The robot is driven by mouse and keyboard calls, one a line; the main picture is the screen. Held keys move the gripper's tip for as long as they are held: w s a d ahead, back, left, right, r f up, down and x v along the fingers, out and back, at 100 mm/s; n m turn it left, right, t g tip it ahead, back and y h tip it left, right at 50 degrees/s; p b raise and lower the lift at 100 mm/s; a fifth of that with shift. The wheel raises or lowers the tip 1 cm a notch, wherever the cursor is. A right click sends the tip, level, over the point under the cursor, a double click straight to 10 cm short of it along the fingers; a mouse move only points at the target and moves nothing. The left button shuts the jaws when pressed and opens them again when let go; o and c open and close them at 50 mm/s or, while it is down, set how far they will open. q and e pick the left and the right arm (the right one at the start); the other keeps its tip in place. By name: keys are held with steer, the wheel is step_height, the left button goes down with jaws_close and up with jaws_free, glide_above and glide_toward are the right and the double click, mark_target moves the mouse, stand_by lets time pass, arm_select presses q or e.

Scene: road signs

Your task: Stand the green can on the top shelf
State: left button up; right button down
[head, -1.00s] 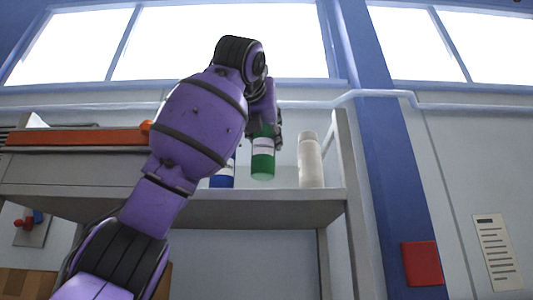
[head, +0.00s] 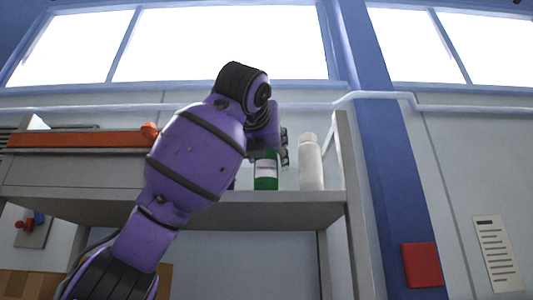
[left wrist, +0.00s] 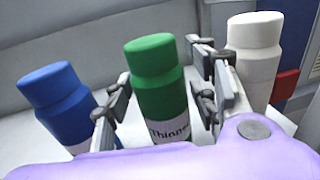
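The green can (head: 265,181) with a white label stands upright on the top shelf (head: 290,208), its base at the shelf board. In the left wrist view the green can (left wrist: 153,60) is between the two fingers of my left gripper (left wrist: 165,95). The fingers are spread around the can, with a visible gap at the right finger; the left finger lies close along its other side. In the head view my left gripper (head: 268,149) partly hides the can's top. My right gripper is out of view.
A white bottle (head: 310,163) stands just right of the green can. A blue can (left wrist: 62,100) stands to its left, mostly hidden behind my arm in the head view. An orange bar (head: 75,139) lies at the shelf's left. A shelf post (head: 345,160) bounds the right end.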

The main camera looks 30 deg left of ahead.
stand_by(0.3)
arm_select(q)
steer(key=v, duration=1.2)
